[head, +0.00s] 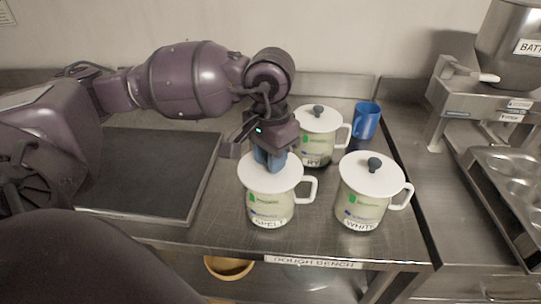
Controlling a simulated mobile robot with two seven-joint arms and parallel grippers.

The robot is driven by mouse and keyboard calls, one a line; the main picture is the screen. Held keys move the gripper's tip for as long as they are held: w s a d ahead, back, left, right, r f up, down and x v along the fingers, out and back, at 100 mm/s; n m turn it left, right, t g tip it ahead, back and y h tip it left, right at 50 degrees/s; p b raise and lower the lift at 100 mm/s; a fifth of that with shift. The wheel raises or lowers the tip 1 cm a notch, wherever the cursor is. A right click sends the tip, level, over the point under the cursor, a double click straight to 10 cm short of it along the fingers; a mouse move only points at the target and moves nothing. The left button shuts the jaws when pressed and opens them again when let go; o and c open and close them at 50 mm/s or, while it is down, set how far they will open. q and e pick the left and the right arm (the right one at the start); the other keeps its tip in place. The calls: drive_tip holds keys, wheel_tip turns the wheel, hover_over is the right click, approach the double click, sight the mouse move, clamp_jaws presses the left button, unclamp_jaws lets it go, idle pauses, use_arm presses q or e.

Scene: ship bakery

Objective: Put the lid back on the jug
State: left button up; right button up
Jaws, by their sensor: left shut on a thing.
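The jug marked SPELT (269,208) stands on the bench under my left gripper (269,163). Its white lid (257,179) lies level at the jug's mouth; I cannot tell whether it is fully seated. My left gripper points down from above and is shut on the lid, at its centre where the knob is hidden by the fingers. The jug's handle points right. My right gripper is not in view.
A lidded jug marked RYE (317,147) stands behind, and one marked WHITE (362,205) to the right. A blue mug (366,121) is at the back right. A dark flat board (150,170) lies left. The bench's front edge (315,262) is close to the jugs.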

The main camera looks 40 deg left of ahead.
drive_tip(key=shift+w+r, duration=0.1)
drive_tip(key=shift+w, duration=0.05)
use_arm(q)
drive_tip(key=o, duration=0.9)
drive_tip(key=shift+c, duration=0.2)
drive_tip(key=o, duration=0.6)
drive_tip(key=shift+r, duration=0.1)
drive_tip(key=shift+r+p, duration=0.3)
drive_tip(key=shift+r, duration=0.55)
drive_tip(key=shift+r+p, duration=0.3)
drive_tip(key=shift+r, duration=1.7)
drive_tip(key=shift+r+p, duration=0.4)
drive_tip(key=shift+r, duration=0.15)
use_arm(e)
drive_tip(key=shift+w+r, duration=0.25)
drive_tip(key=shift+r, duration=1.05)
